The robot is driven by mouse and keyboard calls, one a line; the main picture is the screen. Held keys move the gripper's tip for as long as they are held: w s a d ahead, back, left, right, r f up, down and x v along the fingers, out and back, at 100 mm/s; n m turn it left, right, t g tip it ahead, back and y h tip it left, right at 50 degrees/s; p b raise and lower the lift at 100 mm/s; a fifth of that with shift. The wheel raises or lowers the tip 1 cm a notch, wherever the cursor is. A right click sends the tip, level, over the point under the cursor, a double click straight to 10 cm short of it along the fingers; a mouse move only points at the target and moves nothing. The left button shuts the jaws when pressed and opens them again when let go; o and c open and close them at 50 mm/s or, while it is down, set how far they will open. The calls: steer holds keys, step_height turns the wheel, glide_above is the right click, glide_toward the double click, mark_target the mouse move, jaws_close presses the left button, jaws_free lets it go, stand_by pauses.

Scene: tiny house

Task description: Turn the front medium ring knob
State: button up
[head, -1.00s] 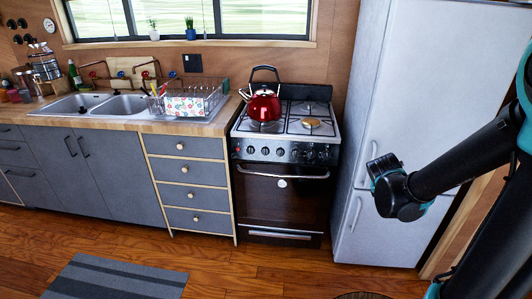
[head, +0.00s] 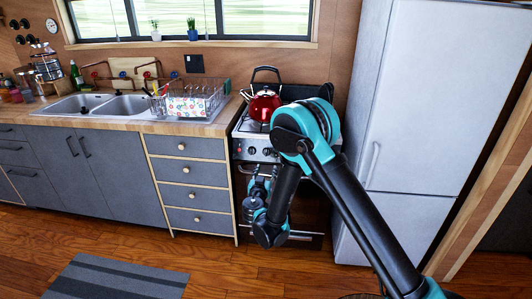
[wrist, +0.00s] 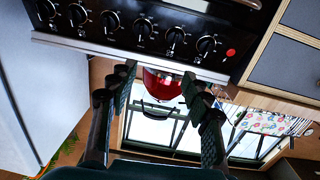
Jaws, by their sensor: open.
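The stove (head: 237,128) stands between the drawers and the fridge. Its row of black knobs (wrist: 145,28) shows at the top of the wrist view, with the stove upside down there. In the head view a few knobs (head: 252,150) show at the left of the panel; my arm hides the others. I cannot tell which knob is the front medium ring's. My gripper (head: 262,172) is in front of the stove, below the panel. In the wrist view the gripper (wrist: 159,76) is open and empty, its fingers apart, with no knob between them.
A red kettle (head: 264,104) sits on the hob. The oven door handle (head: 241,168) runs below the knobs. The fridge (head: 400,110) stands close on the right, drawers (head: 186,172) on the left. The wooden floor in front is clear except a striped rug (head: 115,278).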

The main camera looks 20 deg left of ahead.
steer(key=s+a, duration=0.1)
steer(key=a, duration=0.1)
steer(key=y, duration=0.1)
glide_toward(266, 151)
steer(key=x, duration=0.9)
steer(key=shift+w+r, duration=0.1)
steer(key=shift+w, duration=0.15)
steer(key=c, duration=1.1)
